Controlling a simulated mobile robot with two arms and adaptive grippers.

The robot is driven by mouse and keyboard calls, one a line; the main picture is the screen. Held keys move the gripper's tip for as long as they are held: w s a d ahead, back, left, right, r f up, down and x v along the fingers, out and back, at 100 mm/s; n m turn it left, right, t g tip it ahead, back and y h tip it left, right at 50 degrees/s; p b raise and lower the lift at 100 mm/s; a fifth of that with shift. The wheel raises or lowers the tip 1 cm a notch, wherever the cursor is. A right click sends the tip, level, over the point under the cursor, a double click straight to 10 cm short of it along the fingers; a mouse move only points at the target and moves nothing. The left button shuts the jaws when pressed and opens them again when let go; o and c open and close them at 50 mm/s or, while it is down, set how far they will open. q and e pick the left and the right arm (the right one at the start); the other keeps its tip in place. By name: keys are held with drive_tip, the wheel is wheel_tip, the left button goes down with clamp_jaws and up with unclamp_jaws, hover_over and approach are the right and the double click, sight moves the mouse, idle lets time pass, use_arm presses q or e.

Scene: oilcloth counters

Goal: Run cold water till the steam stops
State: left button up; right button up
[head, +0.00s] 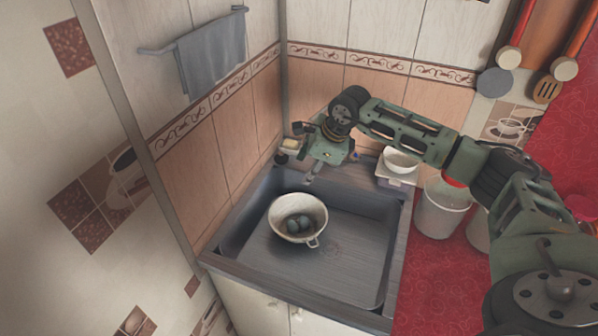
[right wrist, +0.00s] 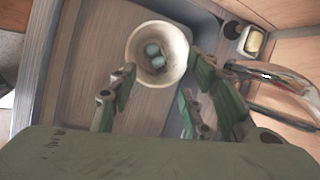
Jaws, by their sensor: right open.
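A pale pan (head: 297,218) with a short handle stands in the grey sink (head: 345,275), under the spout end (head: 312,171). Dark bluish eggs (head: 298,224) lie in it. The right wrist view shows the pan (right wrist: 137,47), the eggs (right wrist: 155,56) and the chrome tap (right wrist: 287,88) at the right. My right gripper (head: 325,152) is at the sink's back edge by the tap, hiding much of it. Its fingers (right wrist: 160,98) are apart with nothing between them. A small blue spot (head: 357,156) shows beside the gripper. I see no clear water stream or steam. My left gripper is out of view.
Yellow soap (head: 290,143) sits in a holder at the sink's back left corner. A white bowl (head: 401,160) stands on a scale (head: 396,177) at right, near a white bucket (head: 440,210). A grey towel (head: 212,55) hangs on the left wall.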

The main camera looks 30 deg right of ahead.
drive_tip(key=a+y, duration=0.1)
drive_tip(key=a, duration=0.2)
drive_tip(key=shift+w+f, duration=0.1)
drive_tip(key=shift+f, duration=0.05)
idle(0.3)
drive_tip(key=shift+a, duration=0.15)
idle(0.4)
